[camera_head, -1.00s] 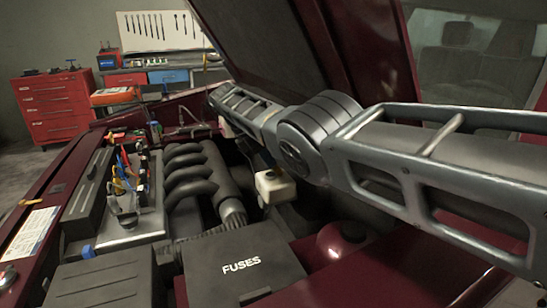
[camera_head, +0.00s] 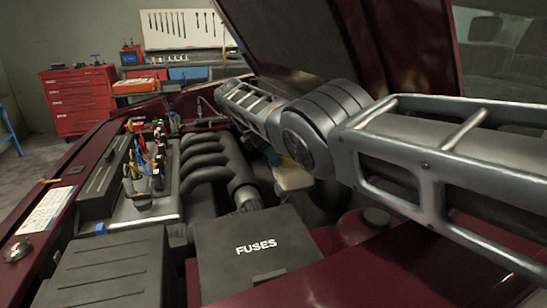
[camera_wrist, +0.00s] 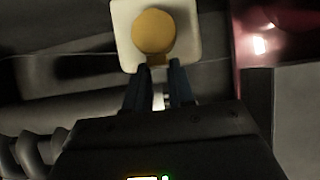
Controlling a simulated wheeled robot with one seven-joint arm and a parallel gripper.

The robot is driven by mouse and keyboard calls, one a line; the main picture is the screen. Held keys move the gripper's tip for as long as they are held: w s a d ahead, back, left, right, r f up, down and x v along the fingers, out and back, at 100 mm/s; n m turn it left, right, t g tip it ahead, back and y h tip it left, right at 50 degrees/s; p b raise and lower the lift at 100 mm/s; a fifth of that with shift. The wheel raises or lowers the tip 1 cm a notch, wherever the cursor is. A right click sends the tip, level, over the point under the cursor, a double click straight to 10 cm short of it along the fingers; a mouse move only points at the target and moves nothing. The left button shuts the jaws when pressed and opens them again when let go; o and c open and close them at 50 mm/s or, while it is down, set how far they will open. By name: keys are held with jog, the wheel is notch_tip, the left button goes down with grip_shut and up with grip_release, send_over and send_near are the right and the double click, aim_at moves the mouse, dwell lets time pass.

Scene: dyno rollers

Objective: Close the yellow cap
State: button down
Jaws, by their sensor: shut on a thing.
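The yellow cap (camera_wrist: 155,31) shows as a round disc on the white reservoir (camera_wrist: 124,14) in the wrist view, with a small tab on its near side. My gripper (camera_wrist: 160,66) reaches in from below, its dark fingers on either side of that tab, shut on the cap's near edge. I cannot tell whether the cap is fully seated. In the head view the white reservoir (camera_head: 294,179) stands in the engine bay, its top partly hidden by my arm.
The black fuse box (camera_head: 255,255) lies in front of the reservoir. Ribbed intake pipes (camera_head: 205,165) are to its left. The raised dark red hood (camera_head: 400,50) hangs above my arm. A red tool cabinet (camera_head: 78,100) stands far back left.

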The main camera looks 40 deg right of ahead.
jog(key=shift+s+f, duration=0.1)
jog(key=shift+f, duration=0.15)
jog(key=c, duration=1)
grip_release()
jog(key=shift+d+r, duration=0.1)
jog(key=shift+o, duration=0.2)
jog(key=shift+r, duration=0.1)
jog(key=v, duration=0.7)
jog(key=shift+a+r, duration=0.2)
jog(key=shift+r, duration=0.05)
